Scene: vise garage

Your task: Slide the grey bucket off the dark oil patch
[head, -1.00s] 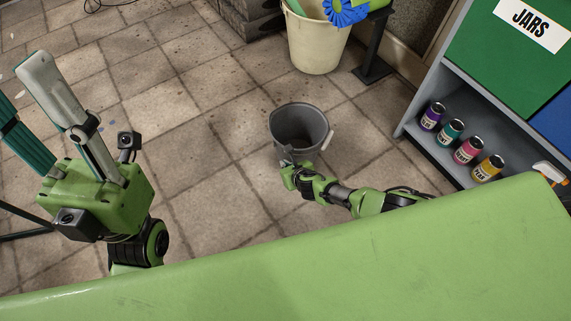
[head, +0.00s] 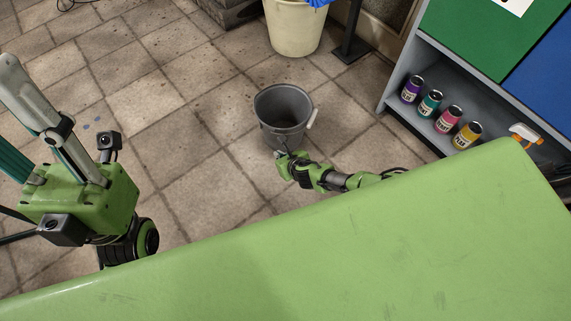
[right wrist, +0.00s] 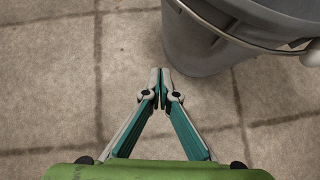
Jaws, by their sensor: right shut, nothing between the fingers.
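The grey bucket (head: 284,125) stands upright on the tiled floor, mid-picture in the head view, with a pale grip on its handle at the right. In the right wrist view the bucket (right wrist: 215,48) fills the top right. My right gripper (head: 282,157) is shut and empty, low at the bucket's near side. In the right wrist view its closed fingertips (right wrist: 160,75) are right by the bucket's wall; I cannot tell if they touch it. My left gripper (head: 75,190) is at the far left, fingers spread, tips partly cut off. I cannot make out the dark oil patch.
A cream bin (head: 294,30) stands behind the bucket beside a dark metal stand (head: 350,48). A shelf unit (head: 400,50) with several small jars (head: 431,103) and a spray bottle (head: 524,133) is at the right. The floor left of the bucket is clear.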

